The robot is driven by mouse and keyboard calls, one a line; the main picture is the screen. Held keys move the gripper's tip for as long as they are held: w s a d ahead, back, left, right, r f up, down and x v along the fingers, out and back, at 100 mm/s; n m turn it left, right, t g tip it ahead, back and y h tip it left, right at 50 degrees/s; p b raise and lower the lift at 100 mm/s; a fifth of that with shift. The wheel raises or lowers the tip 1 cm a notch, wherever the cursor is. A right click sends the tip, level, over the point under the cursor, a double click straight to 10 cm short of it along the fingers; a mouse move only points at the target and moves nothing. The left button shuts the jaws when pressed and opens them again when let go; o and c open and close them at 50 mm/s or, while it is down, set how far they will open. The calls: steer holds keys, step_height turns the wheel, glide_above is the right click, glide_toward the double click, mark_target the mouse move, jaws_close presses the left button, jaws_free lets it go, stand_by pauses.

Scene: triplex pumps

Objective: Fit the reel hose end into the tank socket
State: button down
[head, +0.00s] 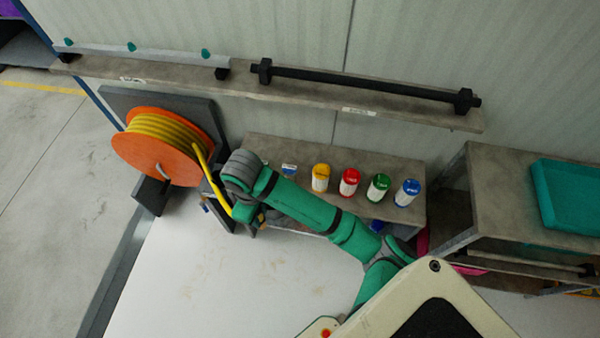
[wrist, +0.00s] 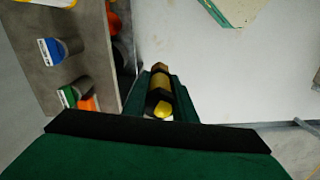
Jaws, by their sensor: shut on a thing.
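The orange hose reel (head: 135,152) with wound yellow hose (head: 165,130) stands at the left in the head view. A free length of hose (head: 215,185) runs from it down to my gripper (head: 240,215). In the wrist view, my gripper (wrist: 159,92) is shut on the hose end (wrist: 159,88), a brass-coloured fitting with a dark band between the two green fingers. A bit of yellow shows at its near end. In the head view my arm and gripper mostly hide the hose end. I cannot make out the tank socket in either view.
A low bench (head: 405,165) behind my arm holds several bottles with coloured caps, such as a red one (head: 349,182). A wall shelf (head: 300,95) carries a black bar (head: 360,84). A teal tray (head: 568,195) sits at right. The white surface (head: 190,270) in front is clear.

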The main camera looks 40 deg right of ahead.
steer(key=w+d, duration=1.3)
steer(key=d, duration=0.1)
steer(key=f, duration=0.6)
steer(key=shift+s+d, duration=0.25)
steer(key=shift+s, duration=0.1)
steer(key=shift+w+d+f, duration=0.25)
steer(key=shift+w+f, duration=0.05)
steer(key=shift+f, duration=0.2)
steer(key=shift+f, duration=0.1)
steer(key=c, duration=1.5)
jaws_free()
steer(key=shift+o, duration=0.2)
